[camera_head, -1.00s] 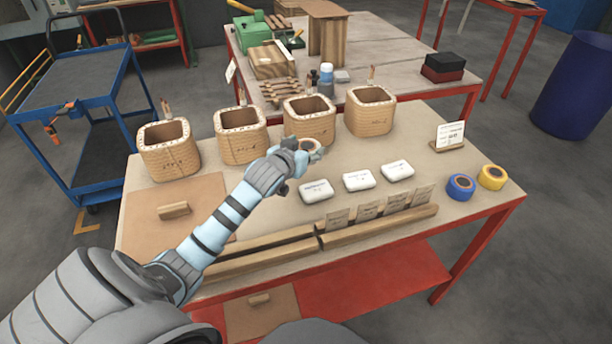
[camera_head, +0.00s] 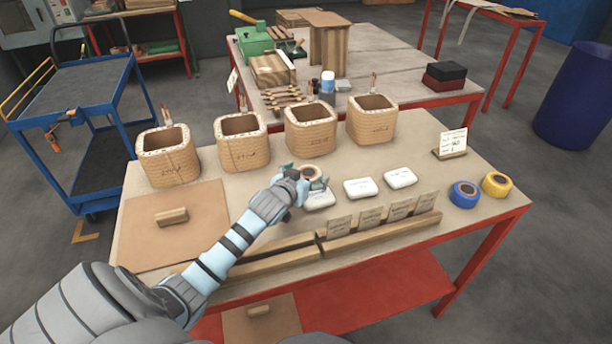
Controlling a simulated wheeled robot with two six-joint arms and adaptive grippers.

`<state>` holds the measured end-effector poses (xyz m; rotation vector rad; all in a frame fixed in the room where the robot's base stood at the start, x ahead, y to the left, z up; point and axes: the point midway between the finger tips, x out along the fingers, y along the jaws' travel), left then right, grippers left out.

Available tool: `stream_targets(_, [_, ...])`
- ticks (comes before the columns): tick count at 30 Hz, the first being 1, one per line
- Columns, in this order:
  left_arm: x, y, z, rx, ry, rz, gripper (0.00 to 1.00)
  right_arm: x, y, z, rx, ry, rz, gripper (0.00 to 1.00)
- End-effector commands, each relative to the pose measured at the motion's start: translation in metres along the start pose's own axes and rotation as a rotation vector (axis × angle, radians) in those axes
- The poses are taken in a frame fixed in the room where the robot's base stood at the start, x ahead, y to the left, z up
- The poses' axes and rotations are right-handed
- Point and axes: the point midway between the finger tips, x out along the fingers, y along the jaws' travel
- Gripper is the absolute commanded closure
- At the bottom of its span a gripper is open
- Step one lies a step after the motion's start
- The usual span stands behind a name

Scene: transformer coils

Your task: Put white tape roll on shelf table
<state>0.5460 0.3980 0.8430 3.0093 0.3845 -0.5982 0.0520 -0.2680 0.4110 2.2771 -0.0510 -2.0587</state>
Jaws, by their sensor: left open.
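The white tape roll (camera_head: 311,171), with a brown core, shows at the tip of my left gripper (camera_head: 305,179). The gripper's fingers are open around the roll, and its near side is partly hidden by them. The roll is just behind the left white packet (camera_head: 319,199); I cannot tell whether it touches the tabletop. The wooden-topped table (camera_head: 270,205) has red legs and a red lower shelf (camera_head: 385,292). My right gripper is not in view.
Several woven coils (camera_head: 242,150) stand along the table's back. White packets (camera_head: 361,188) and upright cards (camera_head: 370,217) lie in front. Blue (camera_head: 464,194) and yellow (camera_head: 496,185) tape rolls sit at the right. A blue cart (camera_head: 75,95) stands left.

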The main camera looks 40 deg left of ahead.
Motion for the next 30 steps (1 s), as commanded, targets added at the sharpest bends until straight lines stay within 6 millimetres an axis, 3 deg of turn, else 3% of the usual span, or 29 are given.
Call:
stream_targets(5, [-0.004, 0.0, -0.001, 0.002, 0.0, 0.0, 0.21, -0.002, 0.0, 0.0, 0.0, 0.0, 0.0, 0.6])
stream_targets(8, [-0.017, -0.001, -0.002, 0.003, -0.001, 0.0, 0.21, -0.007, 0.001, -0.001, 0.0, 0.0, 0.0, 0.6])
stream_targets(15, [-0.077, 0.0, -0.003, 0.005, -0.001, 0.001, 0.21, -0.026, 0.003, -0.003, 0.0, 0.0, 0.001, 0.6])
stream_targets(21, [-0.112, -0.001, -0.002, 0.003, -0.001, -0.001, 0.21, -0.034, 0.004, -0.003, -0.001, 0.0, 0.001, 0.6])
stream_targets(30, [-0.12, 0.0, -0.001, -0.001, 0.001, 0.0, 0.21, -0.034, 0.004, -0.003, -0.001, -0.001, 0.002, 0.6])
